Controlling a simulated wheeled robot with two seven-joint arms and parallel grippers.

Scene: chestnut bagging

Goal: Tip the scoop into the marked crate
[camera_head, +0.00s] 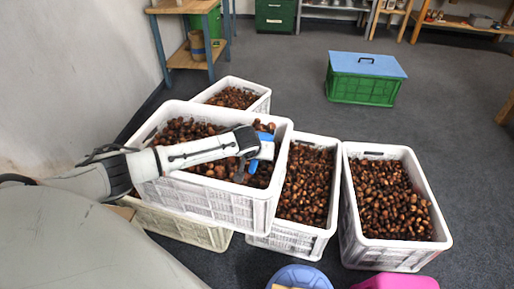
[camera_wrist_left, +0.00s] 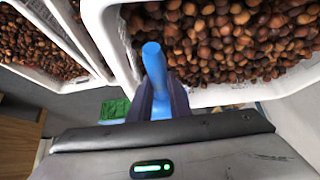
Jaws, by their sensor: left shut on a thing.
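My left gripper (camera_head: 262,150) reaches over the raised white crate (camera_head: 215,200) full of chestnuts and is shut on a blue scoop (camera_head: 266,138). In the left wrist view the blue handle (camera_wrist_left: 154,65) stands between the fingers of the left gripper (camera_wrist_left: 160,98). The scoop's bowl is not clearly visible, and I cannot tell whether it holds chestnuts. Two more white crates of chestnuts stand to the right, a middle one (camera_head: 328,228) and a right one (camera_head: 349,217). I see no clear mark on any crate. My right gripper is not in view.
Another white chestnut crate (camera_head: 266,101) stands behind the raised one. A green crate with a blue lid (camera_head: 367,65) stands on open grey floor at the back. A blue round object (camera_head: 305,276) and a pink object (camera_head: 400,282) show at the bottom edge. A wall lies left.

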